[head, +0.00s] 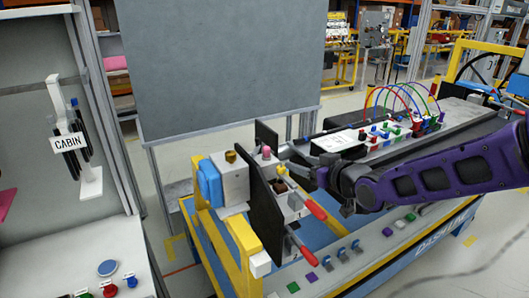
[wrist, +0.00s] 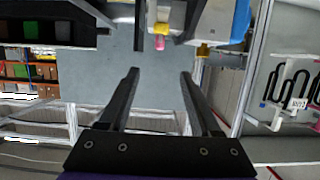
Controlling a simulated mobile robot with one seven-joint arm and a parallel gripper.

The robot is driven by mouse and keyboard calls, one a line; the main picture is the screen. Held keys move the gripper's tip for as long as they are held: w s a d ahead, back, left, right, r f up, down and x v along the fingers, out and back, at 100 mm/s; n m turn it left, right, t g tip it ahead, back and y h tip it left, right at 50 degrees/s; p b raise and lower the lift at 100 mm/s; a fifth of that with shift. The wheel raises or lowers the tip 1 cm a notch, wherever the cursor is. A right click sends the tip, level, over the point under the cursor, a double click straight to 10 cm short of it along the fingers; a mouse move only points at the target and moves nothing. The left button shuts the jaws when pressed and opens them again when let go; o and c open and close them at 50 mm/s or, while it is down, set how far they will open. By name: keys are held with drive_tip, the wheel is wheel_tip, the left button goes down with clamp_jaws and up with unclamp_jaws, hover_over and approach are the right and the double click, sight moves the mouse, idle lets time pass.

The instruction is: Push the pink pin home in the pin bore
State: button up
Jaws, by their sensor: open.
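My gripper (head: 286,153) is just right of the pin in the head view. Its fingers (wrist: 159,73) are spread, with nothing between them. The pin bore is hidden, so I cannot tell how deep the pin sits.
A brass knob (head: 231,156), a yellow piece (head: 282,169) and dark upright plates (head: 262,200) crowd the pin. Red-tipped levers (head: 302,256) project in front. Cables (head: 400,98) arch over the bench behind. A CABIN rack (head: 70,143) stands left.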

drive_tip(key=b, duration=0.2)
approach(268, 148)
drive_tip(key=shift+w+a+f, duration=0.6)
drive_tip(key=shift+f, duration=0.1)
drive_tip(key=shift+r+x, duration=0.15)
drive_tip(key=shift+x, duration=1.5)
drive_tip(key=shift+r+x, duration=0.2)
drive_tip(key=shift+x, duration=1.5)
drive_tip(key=shift+w+d, duration=0.15)
clamp_jaws()
